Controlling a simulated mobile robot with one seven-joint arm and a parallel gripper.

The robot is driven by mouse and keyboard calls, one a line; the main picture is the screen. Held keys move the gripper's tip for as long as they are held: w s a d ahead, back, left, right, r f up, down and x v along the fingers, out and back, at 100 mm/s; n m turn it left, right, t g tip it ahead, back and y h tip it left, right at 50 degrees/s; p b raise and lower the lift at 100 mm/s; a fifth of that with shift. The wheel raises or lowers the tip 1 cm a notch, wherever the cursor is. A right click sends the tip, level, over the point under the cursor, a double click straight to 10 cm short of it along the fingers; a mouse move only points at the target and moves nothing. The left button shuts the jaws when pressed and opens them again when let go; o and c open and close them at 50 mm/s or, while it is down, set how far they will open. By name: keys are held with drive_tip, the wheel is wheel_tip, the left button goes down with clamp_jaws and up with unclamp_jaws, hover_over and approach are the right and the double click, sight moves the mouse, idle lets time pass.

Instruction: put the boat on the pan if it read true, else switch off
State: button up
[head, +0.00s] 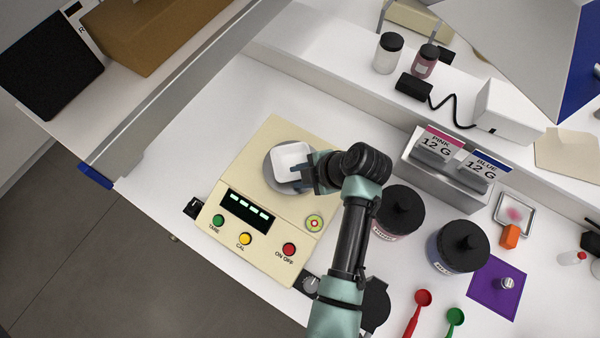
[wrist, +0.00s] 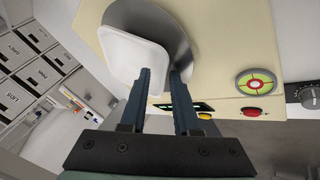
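The boat (head: 292,158) is a small white square dish. In the head view it is over the round grey pan (head: 274,178) of the cream balance (head: 262,143); whether it rests there I cannot tell. In the wrist view the boat (wrist: 128,52) overlaps the pan (wrist: 182,40). My gripper (head: 301,174) is at the boat's right side. Its two fingers (wrist: 163,80) stand narrowly apart with the boat's edge between them; whether they pinch it is unclear. The balance display (head: 247,211) shows a row of green dashes, with no readable number.
The balance has green (head: 218,221), yellow (head: 245,239) and red ON OFF (head: 289,249) buttons. Black-lidded jars (head: 398,211) (head: 459,247) stand right of my arm, near red (head: 421,300) and green (head: 455,318) scoops. The bench left of the balance is clear.

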drive_tip(key=b+v, duration=0.2)
drive_tip(key=v, duration=1)
drive_tip(key=w+r+m+t+h, duration=0.2)
drive_tip(key=w+r+m+t, duration=0.2)
drive_tip(key=r, duration=0.5)
drive_tip(key=w+a+r+m+t+h, duration=0.1)
drive_tip(key=w+r+m+t, duration=0.3)
drive_tip(key=r, duration=0.5)
drive_tip(key=w+r+m+t+h, duration=0.25)
drive_tip(key=w+r+t, duration=0.2)
drive_tip(key=r, duration=0.55)
drive_tip(key=s+a+r+m+t, duration=0.2)
drive_tip(key=s+r+m+t, duration=0.1)
drive_tip(key=r, duration=0.6)
drive_tip(key=s+a+r+m+t, duration=0.2)
drive_tip(key=s+r+m+t, duration=0.2)
drive_tip(key=r, duration=0.6)
drive_tip(key=s+a+r+m+t, duration=0.2)
drive_tip(key=s+r+m+t, duration=0.1)
drive_tip(key=s+r, duration=0.4)
wheel_tip(320, 180, up, 3)
drive_tip(key=shift+s+a+f+t, duration=0.15)
drive_tip(key=shift+s+t, duration=0.1)
drive_tip(key=shift+t, duration=0.3)
drive_tip(key=shift+f, duration=0.1)
wheel_tip(320, 180, down, 6)
drive_tip(key=b, duration=0.6)
drive_tip(key=shift+w, duration=0.1)
